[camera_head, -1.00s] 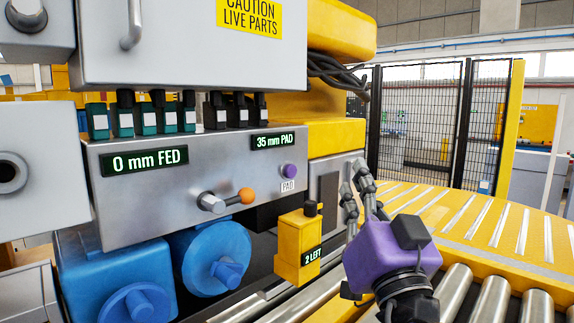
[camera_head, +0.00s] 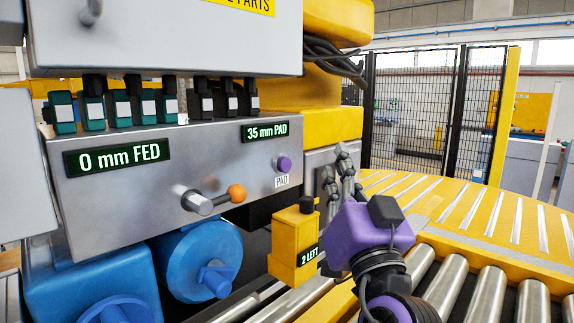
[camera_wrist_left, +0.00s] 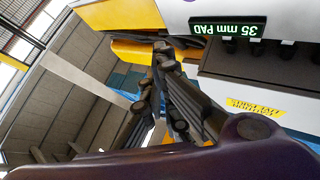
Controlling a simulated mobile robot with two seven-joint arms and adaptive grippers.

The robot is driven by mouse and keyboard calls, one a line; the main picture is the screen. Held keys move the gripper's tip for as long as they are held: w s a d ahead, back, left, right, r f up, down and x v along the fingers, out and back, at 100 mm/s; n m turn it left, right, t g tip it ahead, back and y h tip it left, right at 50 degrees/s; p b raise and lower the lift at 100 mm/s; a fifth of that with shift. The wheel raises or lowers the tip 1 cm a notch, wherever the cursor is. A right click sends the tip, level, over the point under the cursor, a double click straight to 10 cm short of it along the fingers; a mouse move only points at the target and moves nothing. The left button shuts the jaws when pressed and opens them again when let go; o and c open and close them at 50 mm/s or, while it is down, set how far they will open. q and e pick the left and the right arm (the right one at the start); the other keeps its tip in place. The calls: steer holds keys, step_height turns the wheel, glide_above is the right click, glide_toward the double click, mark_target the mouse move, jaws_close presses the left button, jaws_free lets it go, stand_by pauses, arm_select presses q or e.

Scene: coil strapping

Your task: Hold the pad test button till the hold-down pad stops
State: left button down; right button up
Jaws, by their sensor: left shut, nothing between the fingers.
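The pad test button (camera_head: 284,164) is a small purple knob on the grey control panel, above a white PAD label (camera_head: 282,181). The green-lit pad display (camera_head: 265,131) reads 35 mm PAD; it also shows upside down in the left wrist view (camera_wrist_left: 228,29). My left gripper (camera_head: 336,166), with a purple body and grey fingers, is shut and empty. It stands to the right of the button in the head view, apart from it. Its fingers also show in the left wrist view (camera_wrist_left: 158,75), where the button is not seen. I cannot make out the hold-down pad.
An orange-tipped lever (camera_head: 236,193) sticks out left of the button. A yellow box (camera_head: 293,245) marked 2 LEFT stands below. The feed display (camera_head: 118,155) reads 0 mm FED. A roller conveyor (camera_head: 470,285) lies at right, with a mesh fence (camera_head: 430,110) behind.

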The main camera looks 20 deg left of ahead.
mark_target(285, 165)
arm_select(q)
steer(key=w+a, duration=0.2)
steer(key=a, duration=0.4)
steer(key=shift+w+a, duration=0.2)
steer(key=shift+a, duration=0.15)
arm_select(e)
steer(key=shift+w+a+r, duration=0.15)
steer(key=shift+a, duration=0.15)
steer(key=shift+d, duration=0.2)
steer(key=shift+w+a+r, duration=0.1)
steer(key=shift+a, duration=0.15)
stand_by(0.3)
arm_select(q)
steer(key=shift+w+a, duration=0.15)
steer(key=shift+a, duration=0.25)
arm_select(e)
steer(key=shift+s+d, duration=0.2)
steer(key=shift+w, duration=0.1)
